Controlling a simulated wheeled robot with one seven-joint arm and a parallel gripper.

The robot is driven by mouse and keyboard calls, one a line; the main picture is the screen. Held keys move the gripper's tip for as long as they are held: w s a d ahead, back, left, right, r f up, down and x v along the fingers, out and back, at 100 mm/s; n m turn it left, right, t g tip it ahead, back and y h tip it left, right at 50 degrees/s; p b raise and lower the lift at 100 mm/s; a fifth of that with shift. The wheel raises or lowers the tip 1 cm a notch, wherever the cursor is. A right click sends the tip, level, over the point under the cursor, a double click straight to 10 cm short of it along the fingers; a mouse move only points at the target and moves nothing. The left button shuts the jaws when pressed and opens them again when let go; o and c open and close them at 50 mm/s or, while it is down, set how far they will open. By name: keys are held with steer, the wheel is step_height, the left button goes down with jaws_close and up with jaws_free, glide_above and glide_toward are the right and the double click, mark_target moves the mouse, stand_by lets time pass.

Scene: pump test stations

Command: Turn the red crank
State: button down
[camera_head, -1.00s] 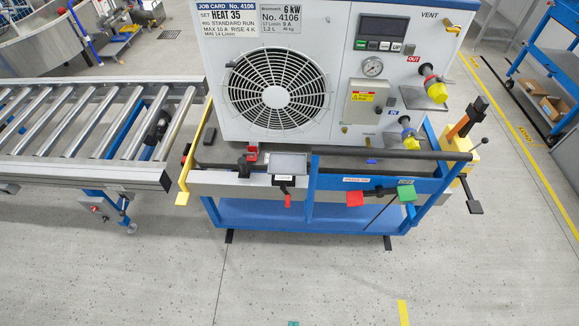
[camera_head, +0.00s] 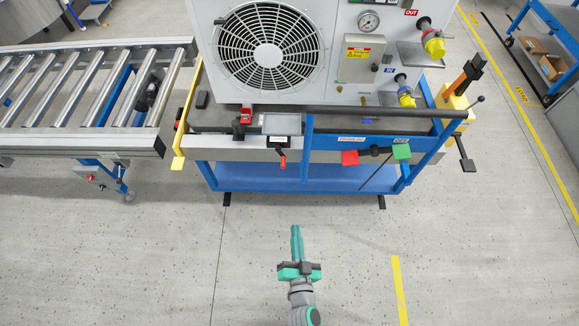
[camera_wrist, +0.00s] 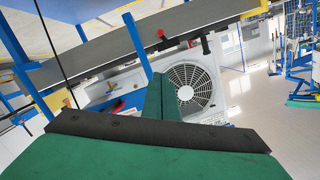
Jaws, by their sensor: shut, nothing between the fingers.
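The red crank (camera_head: 282,160) hangs at the front of the blue-framed cart, below a small grey box with a pale top (camera_head: 281,125). Its red grip points downward. My gripper (camera_head: 296,230) is below it in the head view, apart from it, with its green fingers together and empty. In the wrist view the green fingers (camera_wrist: 158,92) also show closed, pointing towards the cart. A small red part (camera_wrist: 161,33) shows there by the dark rail; I cannot tell if it is the crank.
The cart (camera_head: 330,178) carries a white fan unit (camera_head: 335,88). A roller conveyor (camera_head: 90,90) stands at the left. The floor before the cart is clear.

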steer(key=w+a+f+m, duration=0.1)
steer(key=w+f, duration=0.1)
steer(key=w, duration=0.8)
steer(key=w+a+f+m+y, duration=0.1)
steer(key=w+f+m, duration=0.1)
steer(key=w, duration=0.8)
steer(key=w+f+m, duration=0.1)
steer(key=w+f, duration=0.2)
steer(key=w, duration=0.7)
steer(key=shift+a+f+g+y, duration=0.3)
steer(key=shift+a+f, duration=0.1)
steer(key=shift+d, duration=0.1)
steer(key=shift+f+m, duration=0.1)
steer(key=shift+m, duration=0.2)
